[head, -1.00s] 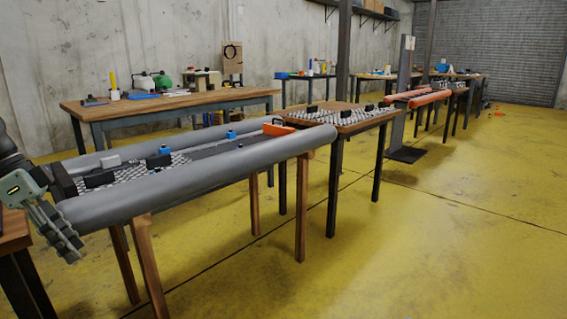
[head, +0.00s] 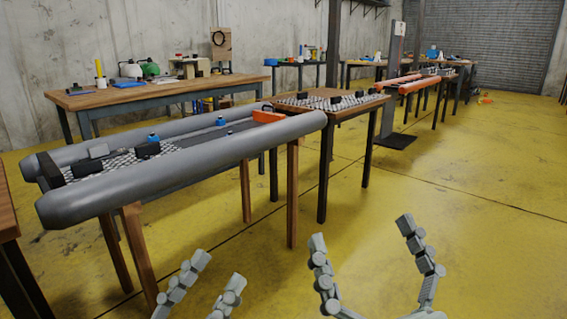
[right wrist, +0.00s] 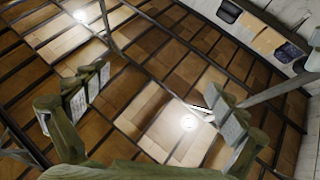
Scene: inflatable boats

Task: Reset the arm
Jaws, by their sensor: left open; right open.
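My left gripper (head: 205,283) is at the bottom of the head view, with its two fingers apart and nothing between them. My right gripper (head: 373,262) is to its right, with its fingers spread wide and empty. Both are over the yellow floor, in front of the table legs. In the right wrist view my right gripper (right wrist: 155,105) shows open fingers, with the ceiling panels and lamps behind them.
A grey inflatable boat (head: 185,177) rests on wooden legs at the left. A wooden table (head: 345,110) with dark parts stands beyond it. A workbench (head: 150,95) lines the wall. The yellow floor (head: 470,230) at the right is clear.

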